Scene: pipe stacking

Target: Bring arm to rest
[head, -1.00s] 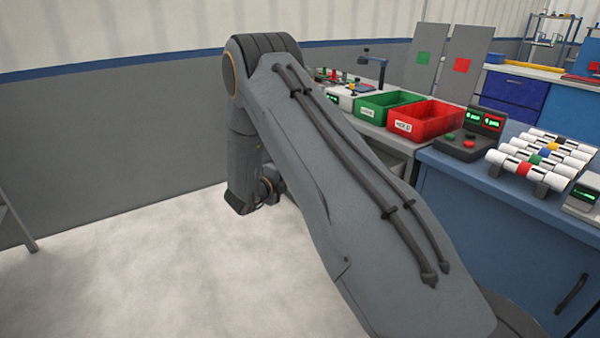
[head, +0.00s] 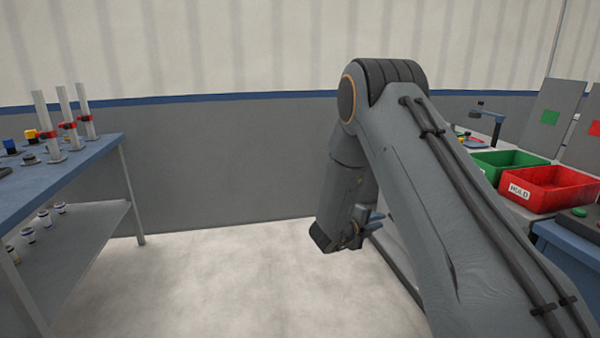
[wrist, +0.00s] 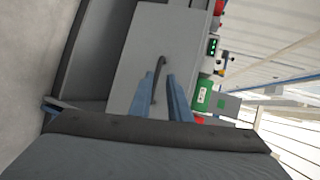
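My arm crosses the right half of the head view, bent at the elbow, with its lower part hanging down. My gripper (head: 373,219) shows in part beside the end of the lower arm, in front of the wall and above the pale floor. In the wrist view my gripper (wrist: 160,90) has two blue fingers standing apart, with nothing held between them. A grey cabinet front (wrist: 135,60) with a dark handle (wrist: 159,68) shows behind the fingers.
A blue bench (head: 85,160) with upright white pipes (head: 68,108) stands at the left, with a lower shelf (head: 75,245). At the right are a green bin (head: 497,161) and a red bin (head: 550,190). The floor (head: 220,275) between is clear.

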